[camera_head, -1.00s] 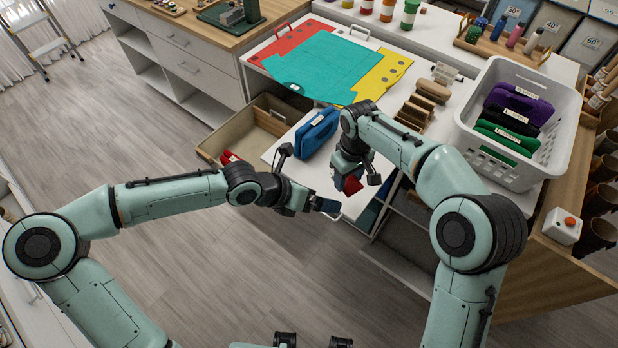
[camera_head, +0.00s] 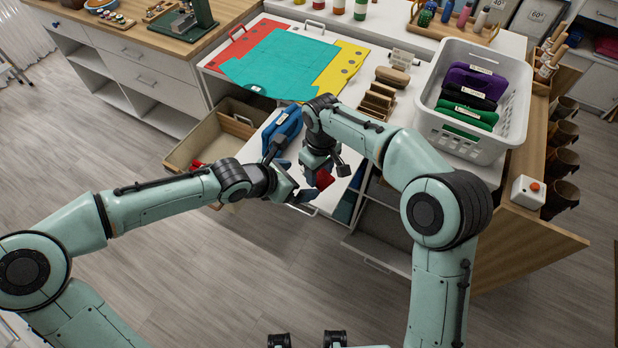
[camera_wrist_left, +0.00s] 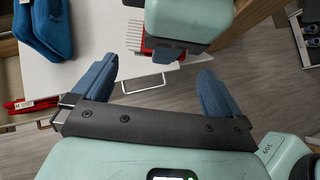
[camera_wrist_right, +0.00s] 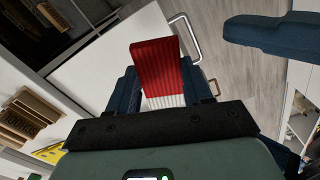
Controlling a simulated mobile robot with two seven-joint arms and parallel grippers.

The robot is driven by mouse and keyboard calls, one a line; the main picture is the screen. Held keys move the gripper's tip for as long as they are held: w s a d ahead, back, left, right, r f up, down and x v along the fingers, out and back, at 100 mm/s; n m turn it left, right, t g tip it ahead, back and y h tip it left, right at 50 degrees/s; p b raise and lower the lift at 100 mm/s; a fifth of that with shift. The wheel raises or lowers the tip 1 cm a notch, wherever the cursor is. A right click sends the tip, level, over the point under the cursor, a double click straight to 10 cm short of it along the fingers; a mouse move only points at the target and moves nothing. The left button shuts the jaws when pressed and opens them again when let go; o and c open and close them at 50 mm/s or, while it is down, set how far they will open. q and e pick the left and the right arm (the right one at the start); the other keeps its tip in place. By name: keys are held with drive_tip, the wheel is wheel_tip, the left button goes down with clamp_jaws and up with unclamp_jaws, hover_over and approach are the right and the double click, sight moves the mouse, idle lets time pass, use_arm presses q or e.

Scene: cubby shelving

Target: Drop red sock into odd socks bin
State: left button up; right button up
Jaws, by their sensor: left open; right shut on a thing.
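The red sock (camera_head: 325,180), a folded ribbed bundle with a white lower part, is held by my right gripper (camera_head: 318,170) over the front edge of the white top. It shows clearly between the fingers in the right wrist view (camera_wrist_right: 157,65). My left gripper (camera_head: 287,178) is open and empty, just left of the sock; in the left wrist view the sock (camera_wrist_left: 160,50) lies beyond its spread fingers, apart from them. No bin in view has a readable odd-socks label. An open wooden drawer (camera_head: 172,160) at the left holds something red (camera_wrist_left: 25,103).
A blue bundle (camera_head: 285,128) lies on the white top beside the drawer. A white basket (camera_head: 470,143) with purple, black and green bundles stands at the right. A teal, red and yellow folding board (camera_head: 285,65) lies behind. Floor in front is clear.

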use_arm(q)
drive_tip(key=x, duration=0.6)
use_arm(e)
drive_tip(key=shift+a, duration=0.1)
use_arm(q)
drive_tip(key=shift+d, duration=0.1)
use_arm(e)
drive_tip(key=shift+r, duration=0.1)
use_arm(q)
drive_tip(key=shift+s, duration=0.1)
drive_tip(key=c, duration=0.6)
drive_tip(key=shift+c, duration=0.3)
use_arm(e)
drive_tip(key=o, duration=1.1)
